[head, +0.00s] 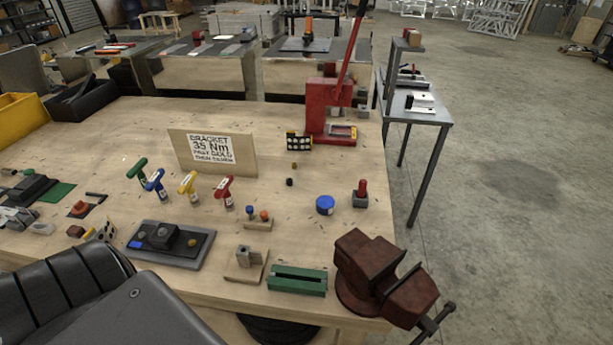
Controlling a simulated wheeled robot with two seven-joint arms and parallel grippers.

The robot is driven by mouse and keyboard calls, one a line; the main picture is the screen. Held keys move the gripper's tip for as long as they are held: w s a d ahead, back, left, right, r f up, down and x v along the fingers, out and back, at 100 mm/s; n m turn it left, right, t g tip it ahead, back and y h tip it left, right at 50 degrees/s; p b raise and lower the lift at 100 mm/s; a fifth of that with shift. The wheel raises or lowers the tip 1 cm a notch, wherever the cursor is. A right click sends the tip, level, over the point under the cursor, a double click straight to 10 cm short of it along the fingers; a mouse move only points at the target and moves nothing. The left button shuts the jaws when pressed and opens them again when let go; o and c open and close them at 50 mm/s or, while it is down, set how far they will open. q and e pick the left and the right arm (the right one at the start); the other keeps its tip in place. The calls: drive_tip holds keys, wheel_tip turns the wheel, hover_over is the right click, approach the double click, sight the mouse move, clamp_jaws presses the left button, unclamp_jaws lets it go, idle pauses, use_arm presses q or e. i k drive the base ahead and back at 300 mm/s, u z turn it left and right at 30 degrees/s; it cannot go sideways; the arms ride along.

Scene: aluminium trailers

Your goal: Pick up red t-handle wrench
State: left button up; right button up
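The red t-handle wrench (225,190) stands upright on the wooden workbench (330,175), in front of the bracket sign. It is the rightmost in a row of t-handle wrenches. A yellow one (188,185) is to its left, then a blue one (156,183) and a green one (138,169). Nothing touches or covers the red handle. A black and grey part of my own arm fills the lower left corner. Neither of my grippers shows in this view.
A sign board (212,153) stands behind the wrenches. A small block with knobs (257,223) and a grey fixture plate (170,243) lie in front. A brown vise (380,275), green block (297,280), blue tin (325,205) and red press (330,110) stand to the right.

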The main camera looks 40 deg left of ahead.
sight(223, 190)
drive_tip(key=z, duration=2.2)
drive_tip(key=k, duration=1.45)
drive_tip(key=u, duration=1.75)
